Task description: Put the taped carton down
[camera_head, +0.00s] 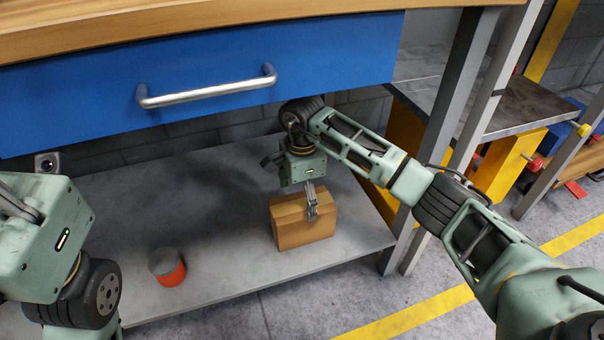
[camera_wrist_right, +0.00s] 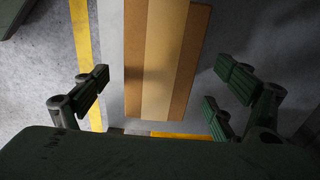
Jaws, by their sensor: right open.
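The taped carton (camera_head: 303,222) is a brown box with a lighter tape strip along its top. It stands on the grey lower shelf (camera_head: 215,262) of the workbench. My right gripper (camera_head: 311,205) is just above the carton, with a finger in front of its near upper side. In the right wrist view the carton (camera_wrist_right: 160,60) lies between the spread fingers of the right gripper (camera_wrist_right: 165,95), with gaps at both sides. My left arm is at the left edge of the head view; its fingers do not show.
The blue drawer (camera_head: 210,75) with a metal handle hangs above the shelf. A bench leg (camera_head: 450,110) stands to the right. Bare shelf lies between can and carton.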

